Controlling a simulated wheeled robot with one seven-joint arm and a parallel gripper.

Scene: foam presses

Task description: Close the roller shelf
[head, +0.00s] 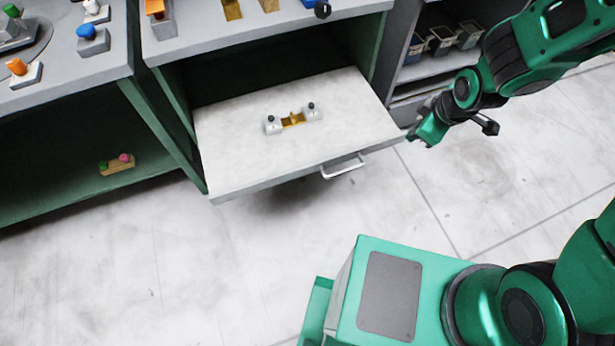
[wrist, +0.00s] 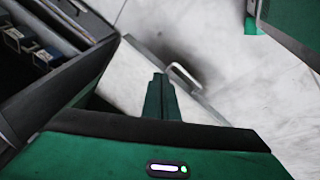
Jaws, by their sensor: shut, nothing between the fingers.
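The roller shelf (head: 240,150) is pulled out of the middle cabinet, with a pale marbled top. Its silver handle (head: 343,168) is on the front edge. In the wrist view the shelf (wrist: 135,65) and its handle (wrist: 185,76) lie beyond my fingers. My gripper (head: 412,138) is near the shelf's right front corner in the head view; I cannot tell whether it touches. The fingers (wrist: 160,82) are together and empty in the wrist view.
A small grey and brass fixture (head: 292,120) stands on the shelf. A right cabinet holds several small bins (head: 441,40). A left compartment holds a wooden block (head: 117,165) with coloured knobs. The floor (head: 200,270) in front is clear.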

